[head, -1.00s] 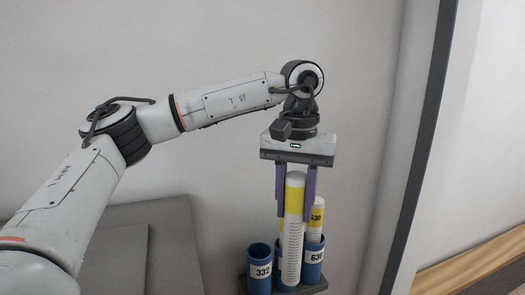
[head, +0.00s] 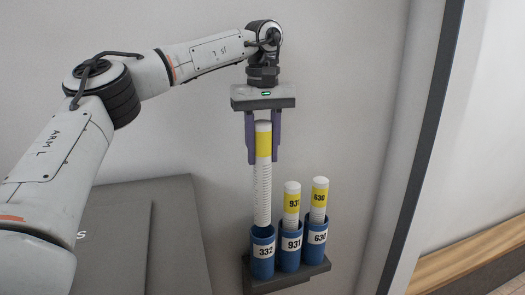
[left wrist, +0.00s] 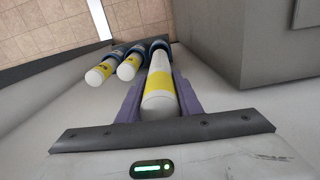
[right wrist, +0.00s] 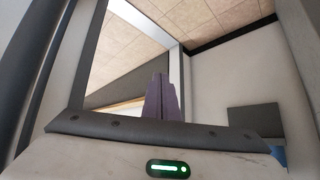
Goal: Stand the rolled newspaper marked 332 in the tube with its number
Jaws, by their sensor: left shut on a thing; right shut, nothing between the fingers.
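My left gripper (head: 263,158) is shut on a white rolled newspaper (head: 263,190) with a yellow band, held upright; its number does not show. Its lower end is at the mouth of the blue tube marked 332 (head: 263,258); I cannot tell whether it is just above or slightly inside. In the left wrist view the newspaper (left wrist: 160,90) sits between the purple fingers, lined up with a blue tube. My right gripper (right wrist: 161,97) shows in the right wrist view, shut and empty.
Beside it, the tube marked 931 (head: 290,252) holds newspaper 931 (head: 292,203), and the tube marked 630 (head: 316,240) holds newspaper 630 (head: 319,196). All stand on a dark shelf (head: 288,281) by the wall. A grey box (head: 150,230) is at left.

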